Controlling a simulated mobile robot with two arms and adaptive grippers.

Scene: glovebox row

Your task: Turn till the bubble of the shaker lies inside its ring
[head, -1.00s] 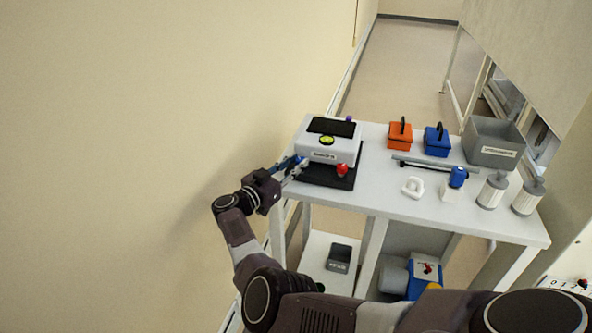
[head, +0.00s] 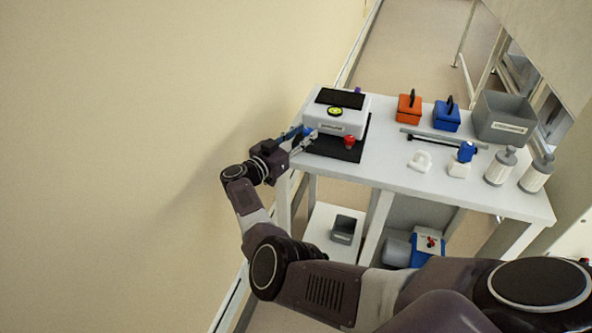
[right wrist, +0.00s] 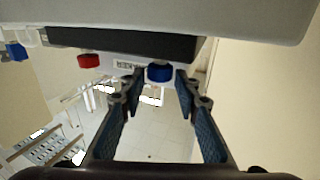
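My right gripper (head: 306,138) is at the near left corner. In the right wrist view, its open fingers (right wrist: 157,77) straddle a blue knob (right wrist: 159,72), with gaps visible on both sides. My left gripper is out of view.
An orange box (head: 410,113), a blue box (head: 446,120) and a grey bin (head: 486,126) stand along the back of the table (head: 390,172). Two bottles (head: 499,172) stand at the right. A wall (head: 120,120) rises left of my right arm.

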